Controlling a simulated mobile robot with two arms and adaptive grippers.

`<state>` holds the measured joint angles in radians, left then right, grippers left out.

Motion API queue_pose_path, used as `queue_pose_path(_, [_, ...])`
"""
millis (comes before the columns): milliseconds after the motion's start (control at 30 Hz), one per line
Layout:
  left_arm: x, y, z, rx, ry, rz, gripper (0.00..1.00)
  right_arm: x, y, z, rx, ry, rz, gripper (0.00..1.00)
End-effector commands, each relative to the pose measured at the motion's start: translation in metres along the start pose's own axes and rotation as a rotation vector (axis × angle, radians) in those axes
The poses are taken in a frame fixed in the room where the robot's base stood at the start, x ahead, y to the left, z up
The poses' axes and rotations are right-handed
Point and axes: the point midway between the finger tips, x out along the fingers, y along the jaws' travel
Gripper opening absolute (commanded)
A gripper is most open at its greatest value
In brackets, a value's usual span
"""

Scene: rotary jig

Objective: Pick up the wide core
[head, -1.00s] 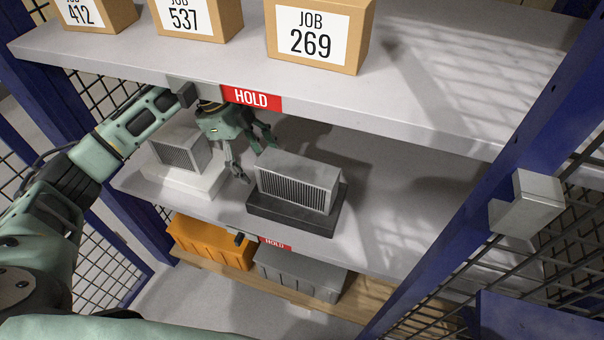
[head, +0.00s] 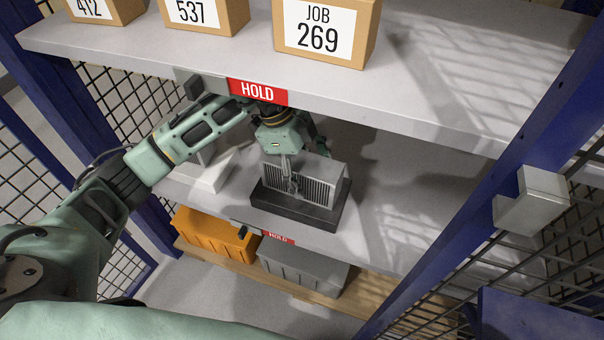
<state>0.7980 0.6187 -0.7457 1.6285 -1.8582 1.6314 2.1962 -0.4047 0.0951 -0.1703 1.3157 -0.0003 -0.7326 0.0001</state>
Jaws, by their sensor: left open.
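The wide core (head: 318,183) is a grey finned block on a black base (head: 292,211) on the middle shelf. My left gripper (head: 301,178) is open and reaches down over the core from above. One finger hangs in front of the finned face; the other is partly hidden behind the core at its back right. I cannot tell whether the fingers touch the core. A second base, white (head: 205,178), stands to the left, and my left arm covers most of what it carries. My right gripper is not in view.
The upper shelf (head: 420,104), with a red HOLD label (head: 257,91) and boxes marked JOB, such as box 269 (head: 325,30), is close above my left arm. A blue post (head: 480,175) stands at the right. Orange (head: 213,233) and grey (head: 300,270) bins sit below. The middle shelf is clear right of the core.

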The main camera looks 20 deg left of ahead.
Motion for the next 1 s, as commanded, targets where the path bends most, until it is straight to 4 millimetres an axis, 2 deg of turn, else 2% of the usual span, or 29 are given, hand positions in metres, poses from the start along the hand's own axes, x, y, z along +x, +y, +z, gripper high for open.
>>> queue_pose_path(33, [0.0115, 0.0017, 0.0020, -0.003, 0.000, 0.006, 0.73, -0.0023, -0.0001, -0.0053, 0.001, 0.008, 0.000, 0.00])
queue_pose_path(100, [0.0178, 0.0015, 0.0025, -0.003, -0.002, 0.004, 0.73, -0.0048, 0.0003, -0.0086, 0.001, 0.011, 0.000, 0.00])
queue_pose_path(367, [0.0194, 0.0011, 0.0025, -0.003, -0.002, 0.003, 0.72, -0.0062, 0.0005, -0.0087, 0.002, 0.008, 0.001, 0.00])
queue_pose_path(1000, [0.0193, 0.0011, 0.0027, -0.003, -0.002, 0.003, 0.16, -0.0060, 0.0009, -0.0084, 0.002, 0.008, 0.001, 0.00])
